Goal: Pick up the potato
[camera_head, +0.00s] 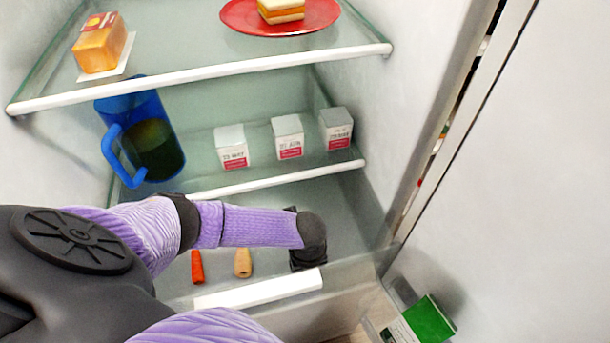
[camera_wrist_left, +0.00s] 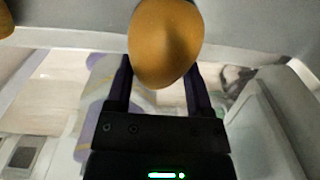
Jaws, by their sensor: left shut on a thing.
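The potato (camera_wrist_left: 166,42) is a smooth brown rounded thing at the top centre of the left wrist view. It sits between the two dark fingers of my left gripper (camera_wrist_left: 158,78), which is shut on it. In the head view my left gripper (camera_head: 308,256) shows as a dark shape at the end of my purple arm, low in the fridge. The potato cannot be made out there, hidden by the gripper and arm. My right gripper is in neither view.
An orange carrot-like thing (camera_head: 197,267) and a tan one (camera_head: 243,263) lie left of the gripper. A white front bar (camera_head: 260,290) runs below. Above are a blue jug (camera_head: 143,135), white cartons (camera_head: 288,137) and a red plate (camera_head: 240,17). A green carton (camera_head: 430,318) stands lower right.

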